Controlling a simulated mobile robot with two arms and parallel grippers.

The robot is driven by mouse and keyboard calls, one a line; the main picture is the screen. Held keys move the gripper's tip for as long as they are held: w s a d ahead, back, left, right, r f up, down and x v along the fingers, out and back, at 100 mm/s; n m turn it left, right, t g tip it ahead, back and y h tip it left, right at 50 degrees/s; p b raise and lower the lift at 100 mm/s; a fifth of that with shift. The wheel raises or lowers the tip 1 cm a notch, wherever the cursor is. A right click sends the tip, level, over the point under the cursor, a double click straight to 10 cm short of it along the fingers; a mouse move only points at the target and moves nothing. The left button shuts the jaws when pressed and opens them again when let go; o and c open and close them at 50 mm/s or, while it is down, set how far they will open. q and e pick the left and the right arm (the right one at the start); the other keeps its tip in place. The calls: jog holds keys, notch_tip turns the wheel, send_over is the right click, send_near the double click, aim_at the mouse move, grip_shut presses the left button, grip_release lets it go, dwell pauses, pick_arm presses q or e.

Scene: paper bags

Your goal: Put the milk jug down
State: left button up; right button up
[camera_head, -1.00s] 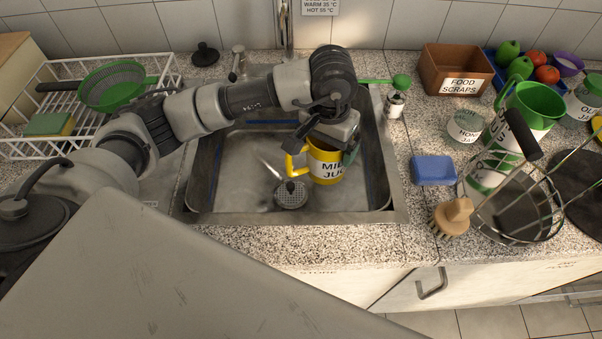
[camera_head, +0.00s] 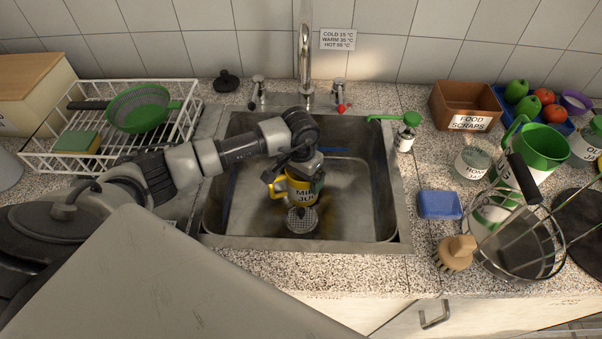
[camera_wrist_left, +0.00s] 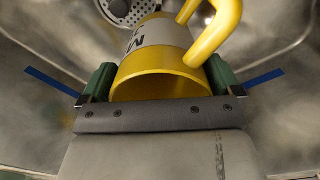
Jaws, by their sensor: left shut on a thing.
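The milk jug (camera_head: 297,190) is yellow with a white label and a yellow handle. It is inside the sink (camera_head: 352,205), above or at the sink floor; I cannot tell whether it touches. My left gripper (camera_head: 299,167) reaches down over the jug and is shut on it. In the left wrist view the jug (camera_wrist_left: 165,65) sits between the two green finger pads, with its rim close to the palm and its handle to the upper right. A round perforated drain strainer (camera_head: 302,221) lies just in front of the jug. My right gripper is not in view.
The sink is bare around the jug. The tap (camera_head: 305,60) stands behind it. A blue sponge (camera_head: 439,204), brush (camera_head: 456,253) and wire basket (camera_head: 520,250) are at right.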

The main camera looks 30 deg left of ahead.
pick_arm(q)
jog(key=shift+f, duration=0.2)
jog(key=o, duration=0.6)
notch_tip(320, 180, up, 8)
jog(key=shift+a+f+b, duration=0.1)
jog(key=shift+f+b, duration=0.1)
jog(key=shift+b, duration=0.5)
